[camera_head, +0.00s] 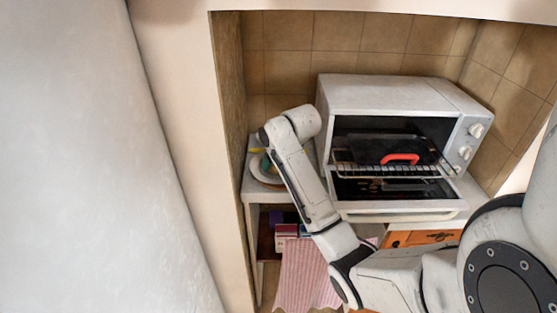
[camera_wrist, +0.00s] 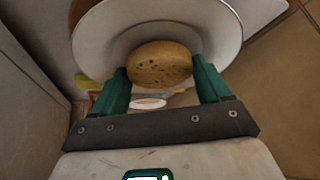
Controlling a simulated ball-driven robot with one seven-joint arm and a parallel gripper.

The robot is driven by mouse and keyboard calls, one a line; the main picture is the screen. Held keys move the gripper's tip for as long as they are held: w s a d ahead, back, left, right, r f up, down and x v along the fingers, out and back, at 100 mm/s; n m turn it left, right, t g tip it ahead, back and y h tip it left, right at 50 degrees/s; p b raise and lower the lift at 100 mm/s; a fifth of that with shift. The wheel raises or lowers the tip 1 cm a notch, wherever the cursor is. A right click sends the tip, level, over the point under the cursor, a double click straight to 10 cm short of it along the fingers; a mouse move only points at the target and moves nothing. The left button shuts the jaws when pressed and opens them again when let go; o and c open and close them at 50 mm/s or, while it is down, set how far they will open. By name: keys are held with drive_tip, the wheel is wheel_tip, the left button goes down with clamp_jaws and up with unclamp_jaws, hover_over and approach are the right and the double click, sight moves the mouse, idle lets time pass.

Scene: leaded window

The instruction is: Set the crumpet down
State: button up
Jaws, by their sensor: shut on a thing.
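The crumpet (camera_wrist: 160,66) is a round, tan, pitted piece in the wrist view. My gripper (camera_wrist: 161,76) is shut on it, with one teal finger on each side. A white plate (camera_wrist: 224,28) lies right behind the crumpet, which overlaps its near part. I cannot tell whether the crumpet touches the plate. In the head view, the plate (camera_head: 258,178) sits on the white counter left of the oven. My arm reaches over it and hides most of the gripper there. I cannot make out the crumpet in that view.
A white toaster oven (camera_head: 380,95) stands open to the right, with a dark pan and red handle (camera_head: 400,158) on its rack. The niche's side wall (camera_head: 231,150) is close on the left. Below are boxes (camera_head: 285,233) and a pink striped cloth (camera_head: 303,275).

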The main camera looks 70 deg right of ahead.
drive_tip(key=shift+f, duration=0.15)
drive_tip(key=o, duration=0.8)
